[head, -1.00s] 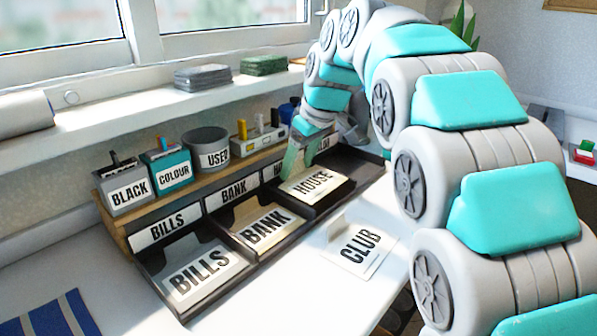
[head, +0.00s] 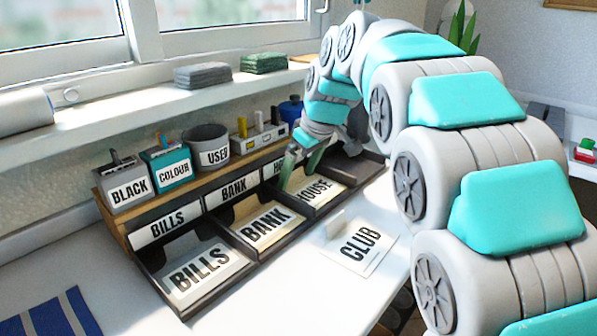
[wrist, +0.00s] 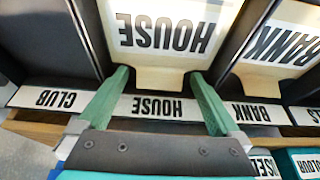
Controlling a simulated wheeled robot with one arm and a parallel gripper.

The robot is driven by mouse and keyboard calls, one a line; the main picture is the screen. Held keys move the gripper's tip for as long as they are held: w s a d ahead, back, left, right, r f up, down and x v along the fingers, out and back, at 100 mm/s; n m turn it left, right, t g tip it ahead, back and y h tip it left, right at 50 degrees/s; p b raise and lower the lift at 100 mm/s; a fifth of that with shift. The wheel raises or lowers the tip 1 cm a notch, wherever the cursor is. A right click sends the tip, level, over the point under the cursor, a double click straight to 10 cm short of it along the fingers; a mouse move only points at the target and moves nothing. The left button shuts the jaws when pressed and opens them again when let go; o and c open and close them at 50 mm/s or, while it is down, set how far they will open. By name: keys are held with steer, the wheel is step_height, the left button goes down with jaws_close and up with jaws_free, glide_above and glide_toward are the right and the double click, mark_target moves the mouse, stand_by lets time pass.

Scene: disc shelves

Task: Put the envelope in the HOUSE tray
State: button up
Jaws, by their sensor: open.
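The envelope marked HOUSE (head: 322,191) lies in the HOUSE tray, third from the left in the row. The wrist view shows its HOUSE print (wrist: 168,35) and a cream lower part, between the dark walls of the HOUSE tray (wrist: 90,35). My gripper (head: 298,178) is over the back of this tray, partly hiding the envelope in the head view. In the wrist view my gripper (wrist: 158,74) has its green fingers wide apart, with nothing gripped between them. The HOUSE label strip (wrist: 158,108) shows between the fingers.
Envelopes marked BILLS (head: 203,270) and BANK (head: 266,228) lie in the trays to the left. A CLUB envelope (head: 361,248) lies on the white desk in front. Pen holders and a USED pot (head: 208,147) stand on the wooden ledge behind. The far right tray (head: 360,172) looks empty.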

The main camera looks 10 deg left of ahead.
mark_target(314, 191)
steer(key=v, duration=1.2)
steer(key=shift+r, duration=0.2)
